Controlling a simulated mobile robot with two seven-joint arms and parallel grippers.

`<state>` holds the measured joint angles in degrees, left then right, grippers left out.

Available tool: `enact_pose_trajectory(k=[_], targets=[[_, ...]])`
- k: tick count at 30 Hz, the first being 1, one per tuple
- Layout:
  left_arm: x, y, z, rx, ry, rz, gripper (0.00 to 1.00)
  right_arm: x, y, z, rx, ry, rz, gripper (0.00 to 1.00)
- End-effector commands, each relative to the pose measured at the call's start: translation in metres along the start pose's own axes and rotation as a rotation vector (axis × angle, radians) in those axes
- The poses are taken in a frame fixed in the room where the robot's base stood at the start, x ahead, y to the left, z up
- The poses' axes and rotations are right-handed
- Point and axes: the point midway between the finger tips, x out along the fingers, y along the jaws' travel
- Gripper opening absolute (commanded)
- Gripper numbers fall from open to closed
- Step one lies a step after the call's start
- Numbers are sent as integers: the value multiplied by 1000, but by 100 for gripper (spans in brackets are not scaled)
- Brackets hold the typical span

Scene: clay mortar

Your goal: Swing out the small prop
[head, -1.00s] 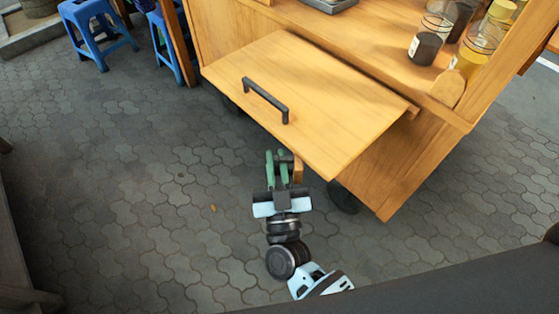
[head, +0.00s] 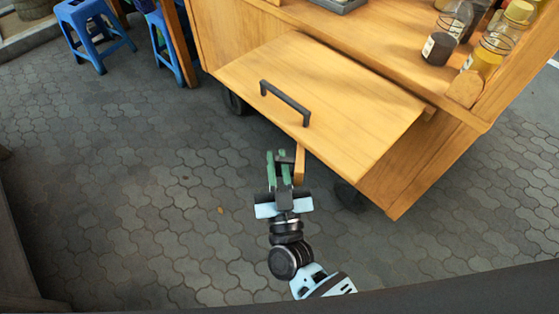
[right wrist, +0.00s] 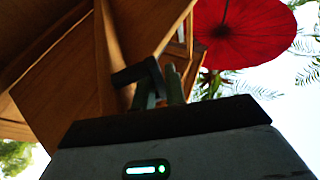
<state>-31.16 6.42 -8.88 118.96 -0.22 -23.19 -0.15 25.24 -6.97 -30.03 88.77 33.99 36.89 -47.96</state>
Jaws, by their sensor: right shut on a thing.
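The small prop (head: 300,164) is a narrow wooden strip sticking out below the front edge of the wooden flap (head: 330,95). Its upper part is hidden under the flap. A short dark handle (head: 285,160) juts from the prop's left side. My right gripper (head: 279,163), with green fingers, is shut on this handle, below and left of the flap edge. In the right wrist view the dark handle (right wrist: 134,75) shows at the fingers, below the wooden underside of the cart. My left gripper is not in view.
The flap has a dark bar handle (head: 285,103) on top. Jars (head: 440,48) stand on the cart's counter at the right. Blue stools (head: 92,30) stand at the upper left. The paved floor (head: 130,190) left of my arm is clear.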

Motion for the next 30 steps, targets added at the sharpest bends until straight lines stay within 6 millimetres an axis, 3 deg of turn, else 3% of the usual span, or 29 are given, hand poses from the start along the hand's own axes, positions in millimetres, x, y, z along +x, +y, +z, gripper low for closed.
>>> enact_pose_trajectory(k=[8, 9, 13, 30], targets=[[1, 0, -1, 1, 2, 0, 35, -1, -2, 0, 1, -1, -5, 0], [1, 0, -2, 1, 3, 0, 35, -1, -2, 0, 1, -1, -5, 14], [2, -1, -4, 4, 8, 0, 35, -1, -2, 0, 1, -1, -4, 31], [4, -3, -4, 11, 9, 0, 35, -3, 2, 4, -1, -2, -2, 32]])
